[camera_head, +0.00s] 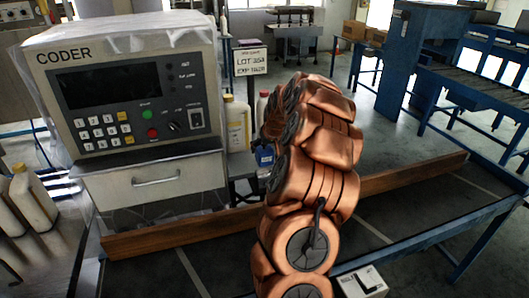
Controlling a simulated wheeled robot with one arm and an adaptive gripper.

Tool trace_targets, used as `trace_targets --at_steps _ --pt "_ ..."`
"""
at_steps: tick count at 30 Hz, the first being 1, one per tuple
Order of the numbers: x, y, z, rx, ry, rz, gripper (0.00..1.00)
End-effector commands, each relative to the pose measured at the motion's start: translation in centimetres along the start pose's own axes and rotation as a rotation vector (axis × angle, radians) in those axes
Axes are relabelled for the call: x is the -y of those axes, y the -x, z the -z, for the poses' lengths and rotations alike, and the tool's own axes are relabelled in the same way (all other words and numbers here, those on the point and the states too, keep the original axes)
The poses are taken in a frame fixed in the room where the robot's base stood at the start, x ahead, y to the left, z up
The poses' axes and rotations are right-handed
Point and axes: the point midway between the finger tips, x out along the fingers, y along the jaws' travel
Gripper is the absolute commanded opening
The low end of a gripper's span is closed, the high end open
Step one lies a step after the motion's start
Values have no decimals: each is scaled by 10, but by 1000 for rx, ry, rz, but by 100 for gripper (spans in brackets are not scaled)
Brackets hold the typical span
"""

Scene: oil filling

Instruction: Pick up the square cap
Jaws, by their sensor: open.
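I cannot make out a square cap in this view. My copper-coloured arm rises through the middle of the picture and covers part of what lies behind it. My gripper cannot be made out; only arm links show. A pale bottle with a yellow cap (237,124) stands behind, left of my arm. A white bottle with a red cap (261,108) and a small blue container (264,156) are beside it, partly hidden by my arm.
A coder machine (130,105) stands at the left, with pale jugs (33,200) at the left edge. A wooden rail (400,178) runs behind a dark belt surface (420,212). Blue conveyors (470,85) stand at the right.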

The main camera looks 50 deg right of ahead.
Motion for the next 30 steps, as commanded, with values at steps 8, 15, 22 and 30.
trace_targets --at_steps 8,15,22,30 --pt "0 -23 5 4 -2 -1 91" --pt "-1 -42 4 1 -2 -1 91" --pt "-1 -43 4 0 -2 -1 91" --pt "-1 -43 4 0 -2 -1 62"
